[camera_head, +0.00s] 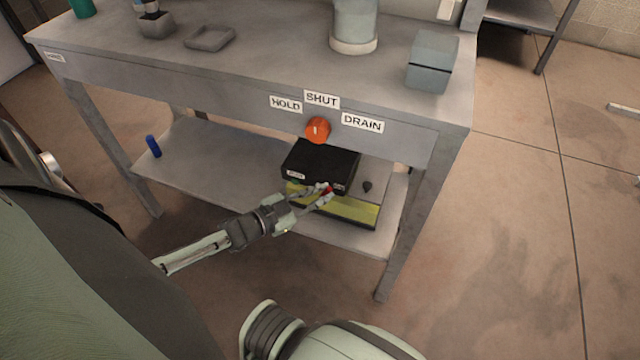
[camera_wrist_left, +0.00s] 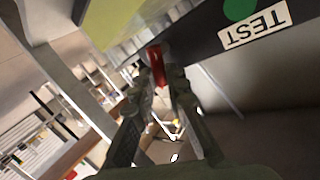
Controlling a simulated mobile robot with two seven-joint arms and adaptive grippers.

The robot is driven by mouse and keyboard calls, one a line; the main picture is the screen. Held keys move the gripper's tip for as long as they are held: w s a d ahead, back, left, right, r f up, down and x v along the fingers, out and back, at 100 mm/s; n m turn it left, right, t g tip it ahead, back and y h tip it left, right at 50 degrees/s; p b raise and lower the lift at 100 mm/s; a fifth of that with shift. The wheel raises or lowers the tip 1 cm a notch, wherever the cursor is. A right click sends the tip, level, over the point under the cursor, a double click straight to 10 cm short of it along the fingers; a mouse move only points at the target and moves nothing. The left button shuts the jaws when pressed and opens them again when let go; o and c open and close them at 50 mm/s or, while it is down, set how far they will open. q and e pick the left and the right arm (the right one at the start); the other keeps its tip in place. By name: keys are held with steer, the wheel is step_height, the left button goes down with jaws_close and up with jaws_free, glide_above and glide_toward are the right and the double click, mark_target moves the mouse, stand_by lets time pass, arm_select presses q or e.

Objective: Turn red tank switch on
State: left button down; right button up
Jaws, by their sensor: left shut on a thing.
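The red switch (camera_head: 328,190) is on the front of a black box (camera_head: 322,163) on the lower shelf. My left gripper (camera_head: 325,194) is at the front of this box with its fingers around the red switch. In the left wrist view the red switch (camera_wrist_left: 158,68) sits between the two fingertips (camera_wrist_left: 160,80), and the gripper is shut on it. The fingers partly hide the switch in the head view. A green button (camera_wrist_left: 240,8) and a TEST label (camera_wrist_left: 253,27) are on the same box face. My right gripper is not in view.
The black box rests on a yellow-sided block (camera_head: 352,211) on the lower shelf (camera_head: 225,165). An orange knob (camera_head: 318,129) with HOLD, SHUT and DRAIN labels is on the table edge above. A blue cylinder (camera_head: 153,146) stands at the shelf's left.

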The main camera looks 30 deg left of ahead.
arm_select(q)
steer(key=shift+f, duration=0.1)
steer(key=c, duration=1.8)
jaws_free()
steer(key=v, duration=1.2)
